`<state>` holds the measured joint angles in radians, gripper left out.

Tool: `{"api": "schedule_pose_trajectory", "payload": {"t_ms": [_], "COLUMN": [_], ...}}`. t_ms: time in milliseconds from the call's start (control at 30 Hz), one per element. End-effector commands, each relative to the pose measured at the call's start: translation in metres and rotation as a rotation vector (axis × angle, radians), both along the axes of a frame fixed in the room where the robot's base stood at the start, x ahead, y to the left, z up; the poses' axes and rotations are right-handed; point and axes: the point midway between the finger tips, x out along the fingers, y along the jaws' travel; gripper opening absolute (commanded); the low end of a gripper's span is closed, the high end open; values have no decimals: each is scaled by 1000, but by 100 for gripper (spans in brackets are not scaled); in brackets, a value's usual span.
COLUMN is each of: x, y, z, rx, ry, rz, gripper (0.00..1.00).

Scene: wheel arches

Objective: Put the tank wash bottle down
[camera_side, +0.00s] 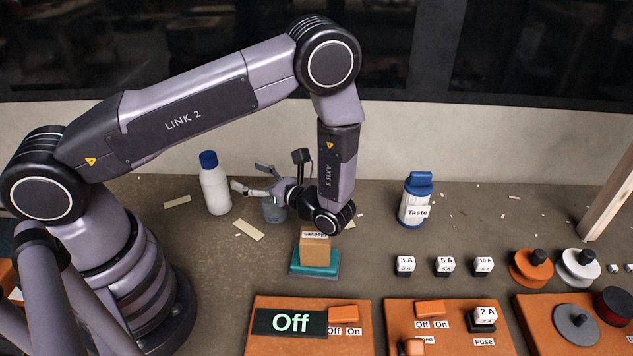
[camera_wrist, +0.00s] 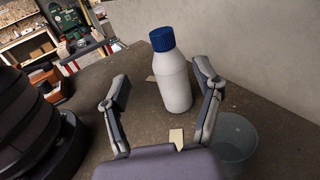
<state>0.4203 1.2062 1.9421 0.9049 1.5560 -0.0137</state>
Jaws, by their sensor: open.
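The white bottle with a blue cap (camera_side: 215,187) stands upright on the bench, left of my gripper in the side view. I take it to be the tank wash bottle, though no label on it can be read. My gripper (camera_side: 250,178) is open and level, its fingers pointing left towards the bottle. In the wrist view the bottle (camera_wrist: 172,75) stands ahead of the open fingers (camera_wrist: 163,85), in line with the space between them.
A clear cup (camera_wrist: 237,137) stands right of my gripper in the wrist view. A teal block with a tan top (camera_side: 315,258) sits nearer the front. A blue-lidded container marked "Taste" (camera_side: 414,203) stands to the right. Orange panels (camera_side: 312,335) line the front edge.

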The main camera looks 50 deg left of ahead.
Motion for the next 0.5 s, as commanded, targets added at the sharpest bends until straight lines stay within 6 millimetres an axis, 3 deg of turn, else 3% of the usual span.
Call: {"api": "schedule_pose_trajectory", "payload": {"t_ms": [133,233,500], "x": [0,-5,-42], "y": [-1,0,-2], "z": [32,68,157], "rx": [-88,-200,-547], "ry": [-109,-243,-668], "rz": [92,200,489], "gripper": [66,66,66]}}
